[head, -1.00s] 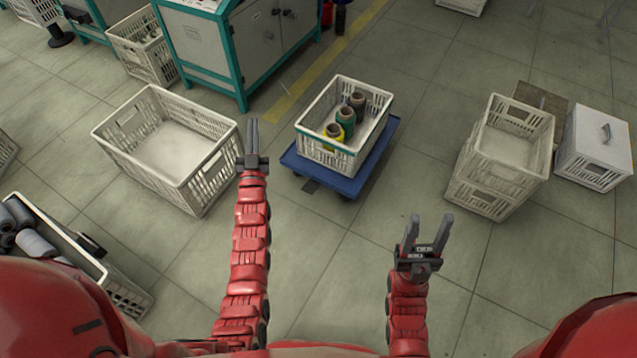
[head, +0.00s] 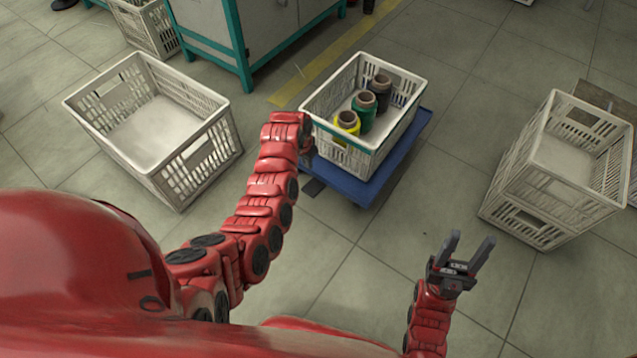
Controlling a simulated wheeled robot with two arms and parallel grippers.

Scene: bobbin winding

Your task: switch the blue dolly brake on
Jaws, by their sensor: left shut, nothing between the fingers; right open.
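The blue dolly (head: 350,183) stands on the floor in the middle of the head view, carrying a white crate (head: 343,157). A small dark flat piece, apparently its brake pedal (head: 314,187), sticks out at the dolly's near left corner; its setting cannot be made out. My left gripper (head: 307,146) is shut and empty, mostly hidden behind its own wrist, at the left side of the crate and above the dolly's left edge. Whether it touches anything cannot be told. My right gripper (head: 468,250) is open and empty, above bare floor to the right of the dolly.
The crate on the dolly holds yellow (head: 347,122), green (head: 364,108) and dark (head: 379,90) bobbins. An empty white crate (head: 180,165) stands at left, stacked white crates (head: 545,190) at right. A grey and teal cabinet (head: 240,45) is behind. The floor in front of the dolly is clear.

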